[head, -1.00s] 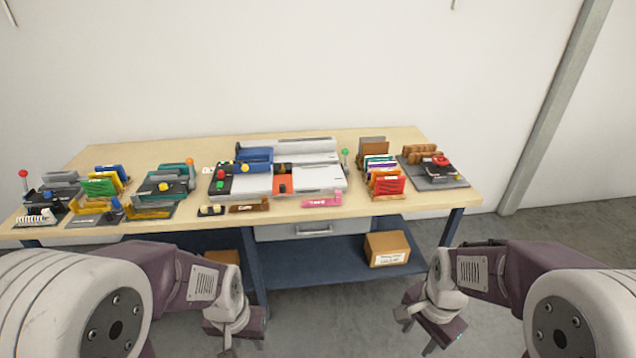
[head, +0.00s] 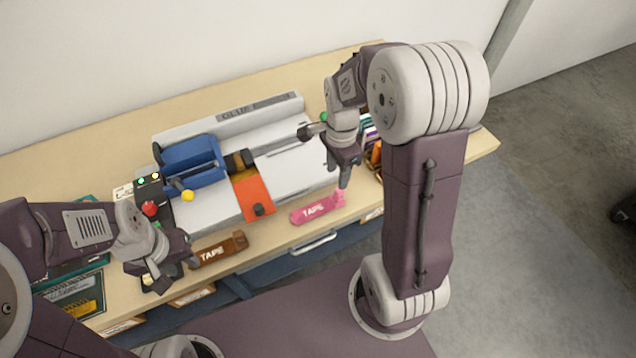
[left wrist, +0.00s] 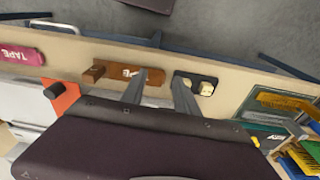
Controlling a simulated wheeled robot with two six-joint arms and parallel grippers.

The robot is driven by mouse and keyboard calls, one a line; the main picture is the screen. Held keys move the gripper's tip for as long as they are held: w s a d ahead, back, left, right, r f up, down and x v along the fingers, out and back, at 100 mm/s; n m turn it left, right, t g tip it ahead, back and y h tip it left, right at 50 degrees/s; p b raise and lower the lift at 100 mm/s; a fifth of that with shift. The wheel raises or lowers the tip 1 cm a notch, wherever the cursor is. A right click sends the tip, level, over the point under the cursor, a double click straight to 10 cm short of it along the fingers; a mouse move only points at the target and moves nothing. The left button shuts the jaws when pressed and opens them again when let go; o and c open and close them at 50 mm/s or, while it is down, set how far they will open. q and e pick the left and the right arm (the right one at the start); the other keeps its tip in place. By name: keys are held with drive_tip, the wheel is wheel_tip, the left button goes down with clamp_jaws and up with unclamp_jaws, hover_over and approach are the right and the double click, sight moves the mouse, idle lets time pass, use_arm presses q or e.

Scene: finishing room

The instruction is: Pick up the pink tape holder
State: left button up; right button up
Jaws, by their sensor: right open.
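The pink tape holder (head: 314,210) lies near the front edge of the bench, marked TAPE, with a raised block at its right end. It also shows at the left edge of the left wrist view (left wrist: 20,54). My right gripper (head: 344,183) is open, pointing down just above the holder's right end; I cannot tell whether it touches. My left gripper (head: 160,278) hovers over the bench's front edge, left of a brown tape holder (head: 218,250). In the left wrist view its two fingers (left wrist: 158,84) stand apart with nothing held between them.
A white machine (head: 195,205) with a blue part (head: 192,163) and an orange piece (head: 252,196) stands behind the holders. A small black holder with cream pieces (left wrist: 195,84) sits beside the brown one. Trays with upright cards (left wrist: 290,160) stand farther along.

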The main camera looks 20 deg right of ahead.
sight(340, 193)
drive_tip(key=shift+s+d+f, duration=0.3)
drive_tip(key=shift+s+f, duration=0.2)
drive_tip(key=shift+s, duration=0.3)
wheel_tip(340, 193, down, 2)
drive_tip(key=shift+w+a+f, duration=0.1)
drive_tip(key=shift+f, duration=0.05)
drive_tip(key=shift+w+f, duration=0.2)
drive_tip(key=shift+w, duration=0.05)
drive_tip(key=shift+f, duration=0.3)
drive_tip(key=f, duration=0.2)
drive_tip(key=f+b, duration=0.1)
drive_tip(key=f, duration=0.1)
drive_tip(key=shift+s, duration=0.25)
drive_tip(key=shift+w+f, duration=0.2)
drive_tip(key=shift+f, duration=0.05)
drive_tip(key=shift+s, duration=0.1)
clamp_jaws()
